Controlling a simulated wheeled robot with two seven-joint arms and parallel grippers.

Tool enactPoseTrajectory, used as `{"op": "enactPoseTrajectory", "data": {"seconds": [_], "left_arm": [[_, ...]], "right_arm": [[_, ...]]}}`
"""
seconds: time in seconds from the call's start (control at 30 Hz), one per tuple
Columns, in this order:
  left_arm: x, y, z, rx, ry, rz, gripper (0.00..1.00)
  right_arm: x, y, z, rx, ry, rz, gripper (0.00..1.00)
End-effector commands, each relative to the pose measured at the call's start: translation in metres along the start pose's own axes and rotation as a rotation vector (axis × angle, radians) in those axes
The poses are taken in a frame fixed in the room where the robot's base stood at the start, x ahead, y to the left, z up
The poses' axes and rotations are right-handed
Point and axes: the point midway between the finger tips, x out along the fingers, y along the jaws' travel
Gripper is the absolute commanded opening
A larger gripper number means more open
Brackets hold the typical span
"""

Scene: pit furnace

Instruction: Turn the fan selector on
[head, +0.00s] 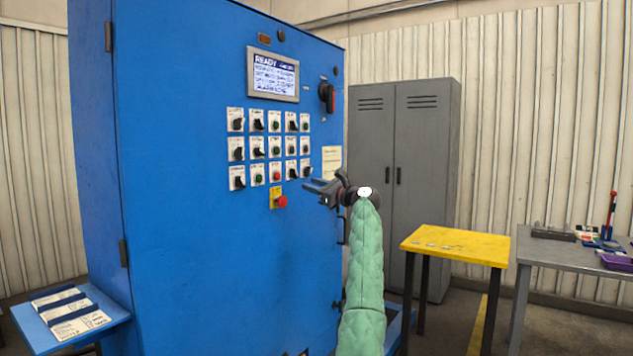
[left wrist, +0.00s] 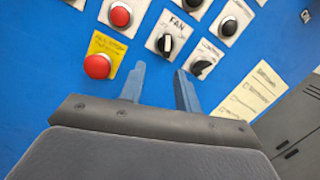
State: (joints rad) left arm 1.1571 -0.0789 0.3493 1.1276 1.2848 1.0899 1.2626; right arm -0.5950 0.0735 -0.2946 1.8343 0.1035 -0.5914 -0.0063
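The fan selector (left wrist: 167,44) is a black knob with a white pointer line on a white plate marked FAN. In the left wrist view its pointer stands nearly upright in the picture, leaning left relative to the slanted plate. In the head view the fan selector (head: 291,171) sits in the bottom row of the blue cabinet's panel. My left gripper (head: 312,186) is just right of and below it. In the left wrist view the two fingers of my left gripper (left wrist: 160,75) are apart, with nothing between them, below the knob. My right gripper is not in view.
A red stop button on a yellow plate (left wrist: 98,66) is close left of the fingers. Another black selector (left wrist: 201,66) is close right. The blue cabinet (head: 200,260) has a screen (head: 273,75) above. A yellow table (head: 455,245) and grey locker (head: 425,180) stand right.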

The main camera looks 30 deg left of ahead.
Motion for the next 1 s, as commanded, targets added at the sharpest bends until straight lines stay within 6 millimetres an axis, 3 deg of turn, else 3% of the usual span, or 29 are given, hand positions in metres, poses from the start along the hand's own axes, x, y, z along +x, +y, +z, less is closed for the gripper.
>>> {"op": "enactPoseTrajectory", "data": {"seconds": [0.1, 0.33, 0.47, 0.8, 1.0], "left_arm": [[0.007, 0.003, 0.019, -0.108, 0.070, 0.063, 0.33], [0.013, 0.004, 0.034, -0.191, 0.131, 0.115, 0.33], [0.023, 0.005, 0.034, -0.193, 0.132, 0.118, 0.33], [0.070, 0.010, 0.028, -0.192, 0.130, 0.116, 0.33], [0.085, 0.011, 0.024, -0.191, 0.131, 0.115, 0.33]], "right_arm": [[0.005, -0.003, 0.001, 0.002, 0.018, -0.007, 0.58], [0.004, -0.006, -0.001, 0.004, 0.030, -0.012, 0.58], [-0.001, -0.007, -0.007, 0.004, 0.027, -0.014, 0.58], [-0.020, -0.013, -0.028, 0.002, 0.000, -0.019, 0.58], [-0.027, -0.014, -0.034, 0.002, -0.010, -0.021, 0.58]]}}
